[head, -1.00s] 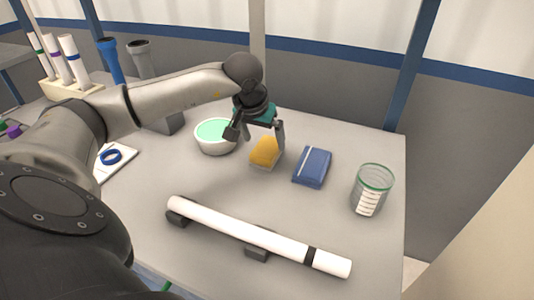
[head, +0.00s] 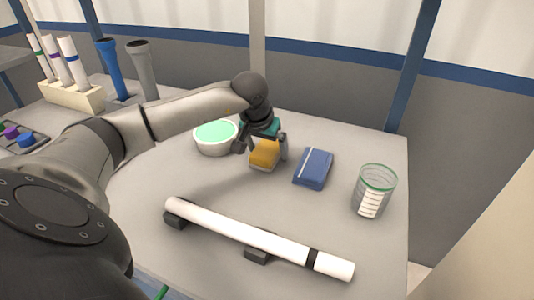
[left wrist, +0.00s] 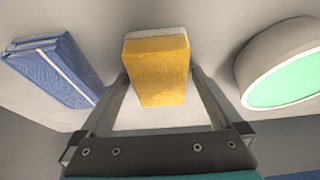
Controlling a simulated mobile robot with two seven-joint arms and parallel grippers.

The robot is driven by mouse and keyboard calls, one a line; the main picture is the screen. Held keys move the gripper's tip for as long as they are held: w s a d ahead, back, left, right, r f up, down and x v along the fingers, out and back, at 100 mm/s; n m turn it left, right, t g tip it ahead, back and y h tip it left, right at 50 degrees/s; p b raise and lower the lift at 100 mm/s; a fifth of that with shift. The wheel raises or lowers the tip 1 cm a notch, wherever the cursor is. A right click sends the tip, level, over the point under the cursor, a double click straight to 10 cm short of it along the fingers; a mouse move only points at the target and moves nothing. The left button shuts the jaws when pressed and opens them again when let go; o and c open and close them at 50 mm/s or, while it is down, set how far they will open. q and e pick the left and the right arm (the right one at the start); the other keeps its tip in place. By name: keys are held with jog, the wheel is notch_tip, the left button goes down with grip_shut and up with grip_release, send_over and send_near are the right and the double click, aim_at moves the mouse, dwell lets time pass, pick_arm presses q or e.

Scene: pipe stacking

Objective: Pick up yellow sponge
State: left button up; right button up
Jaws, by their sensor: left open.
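The yellow sponge (head: 264,155) lies on the table between the green-filled bowl and the blue cloth. My left gripper (head: 264,152) has come down over it from behind, with one finger on each side. In the left wrist view the sponge (left wrist: 157,72) shows a yellow face and a pale layer, and it sits between the open fingertips (left wrist: 160,78). Gaps seem to show beside it, so the fingers are not closed on it. My right gripper is not in view.
A bowl (head: 215,147) with green content stands close on the left of the gripper. A folded blue cloth (head: 313,168) lies to the right, then a clear beaker (head: 373,192). A white pipe (head: 255,237) rests on dark supports in front.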

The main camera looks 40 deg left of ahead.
pick_arm(q)
jog(key=shift+f, duration=0.2)
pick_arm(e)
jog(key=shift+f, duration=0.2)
pick_arm(q)
jog(key=c, duration=1.3)
jog(key=shift+o, duration=0.2)
jog(key=shift+r, duration=0.15)
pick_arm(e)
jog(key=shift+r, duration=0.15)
pick_arm(q)
jog(key=shift+r, duration=0.6)
notch_tip(320, 180, up, 11)
jog(key=p, duration=0.4)
notch_tip(320, 180, up, 8)
jog(key=p, duration=0.2)
send_over(267, 148)
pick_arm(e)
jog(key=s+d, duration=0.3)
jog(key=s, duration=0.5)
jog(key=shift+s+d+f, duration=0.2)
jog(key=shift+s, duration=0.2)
